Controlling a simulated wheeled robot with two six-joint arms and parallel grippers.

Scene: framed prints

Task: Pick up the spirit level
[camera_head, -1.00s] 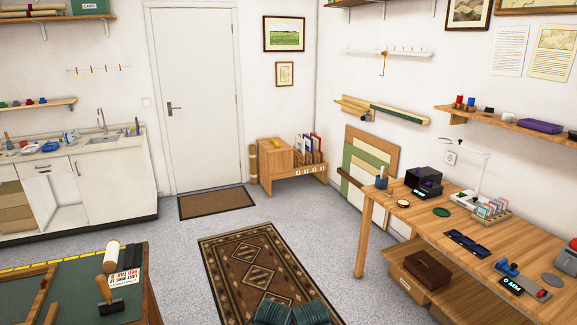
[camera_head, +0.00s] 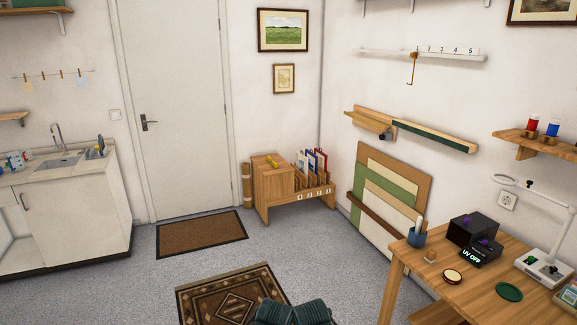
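Nothing else in view is clearly a spirit level. Neither of my grippers is in view.
A rack of upright prints (camera_head: 312,165) adjoins the cabinet on its right. A patterned rug (camera_head: 235,300) and a brown doormat (camera_head: 202,233) lie on open grey floor. A wooden table (camera_head: 435,272) stands at right, a sink counter (camera_head: 75,200) at left.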

